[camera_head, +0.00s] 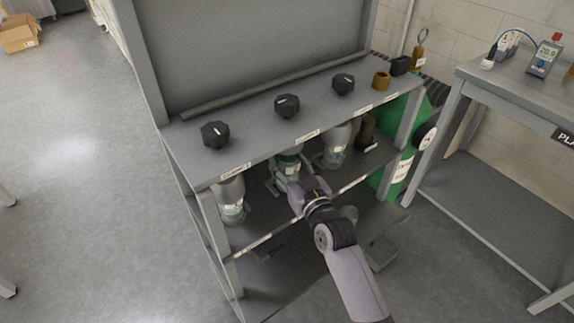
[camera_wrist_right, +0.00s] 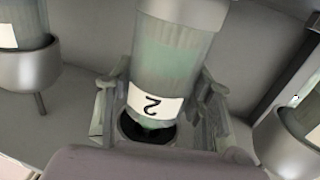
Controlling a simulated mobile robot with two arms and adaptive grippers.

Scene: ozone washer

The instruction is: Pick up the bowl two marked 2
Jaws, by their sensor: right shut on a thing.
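The bowl marked 2 is a clear greenish cylinder (camera_wrist_right: 172,60) with a white label reading 2, upside down in the right wrist view. In the head view this bowl (camera_head: 289,162) is on the middle shelf level, under the top board, partly covered by my gripper. My right gripper (camera_wrist_right: 157,108) has a finger on each side of the bowl and is shut on it. It also shows in the head view (camera_head: 288,181), reaching in from the front. My left gripper is not in view.
Similar bowls stand to the left (camera_head: 231,198) and right (camera_head: 336,145) on the same shelf. The top board (camera_head: 250,125) with black knobs (camera_head: 287,105) lies close above. A green cylinder (camera_head: 395,170) stands at the right, beside a grey table (camera_head: 500,85).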

